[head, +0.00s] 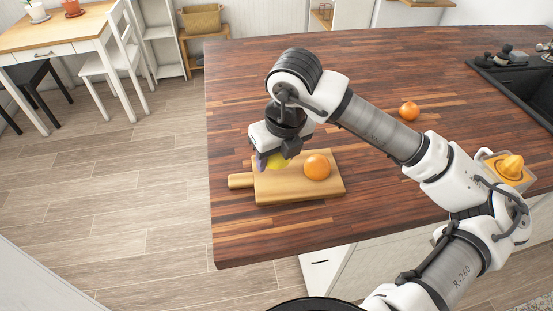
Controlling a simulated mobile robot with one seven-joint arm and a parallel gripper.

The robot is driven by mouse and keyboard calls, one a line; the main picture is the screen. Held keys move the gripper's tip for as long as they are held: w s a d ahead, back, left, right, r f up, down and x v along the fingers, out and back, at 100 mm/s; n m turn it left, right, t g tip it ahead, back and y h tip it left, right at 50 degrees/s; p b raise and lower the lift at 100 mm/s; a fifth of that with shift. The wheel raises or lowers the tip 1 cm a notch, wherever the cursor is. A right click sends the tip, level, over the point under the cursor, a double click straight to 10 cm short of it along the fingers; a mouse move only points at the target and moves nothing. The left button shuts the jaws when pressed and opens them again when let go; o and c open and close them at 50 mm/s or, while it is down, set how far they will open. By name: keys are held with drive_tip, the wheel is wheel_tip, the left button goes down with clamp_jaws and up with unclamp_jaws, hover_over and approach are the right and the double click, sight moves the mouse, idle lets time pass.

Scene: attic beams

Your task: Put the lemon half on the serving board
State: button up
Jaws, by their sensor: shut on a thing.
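The wooden serving board (272,187) lies near the left end of the dark wood counter, its handle pointing left. My gripper (271,164) is over the board's back left part, shut on a yellow thing, which I take as the lemon half (280,162). The fingers and wrist hide part of it. I cannot tell whether it touches the board or hangs just above it. An orange (317,167) rests on the board, right of my gripper.
Another orange (409,111) sits farther back on the counter (370,60). A juicer with an orange-yellow cone (509,167) stands at the right, beyond my arm. A dark sink (525,80) is at the far right. The counter behind the board is clear.

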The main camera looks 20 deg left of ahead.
sight(275, 174)
drive_tip(key=shift+d+x, duration=0.2)
drive_tip(key=shift+x, duration=1)
drive_tip(key=shift+s, duration=0.1)
drive_tip(key=shift+s+f+b, duration=0.1)
drive_tip(key=shift+f+b, duration=0.5)
drive_tip(key=shift+b, duration=0.35)
drive_tip(key=o, duration=1.4)
drive_tip(key=shift+s, duration=0.1)
drive_tip(key=shift+c, duration=0.2)
drive_tip(key=shift+d, duration=0.1)
drive_tip(key=r+p, duration=0.1)
drive_tip(key=p, duration=0.1)
drive_tip(key=shift+w+r+p, duration=0.25)
drive_tip(key=shift+p, duration=0.05)
drive_tip(key=b+v, duration=0.3)
drive_tip(key=v, duration=0.8)
drive_tip(key=shift+s+r, duration=0.15)
drive_tip(key=shift+r, duration=0.2)
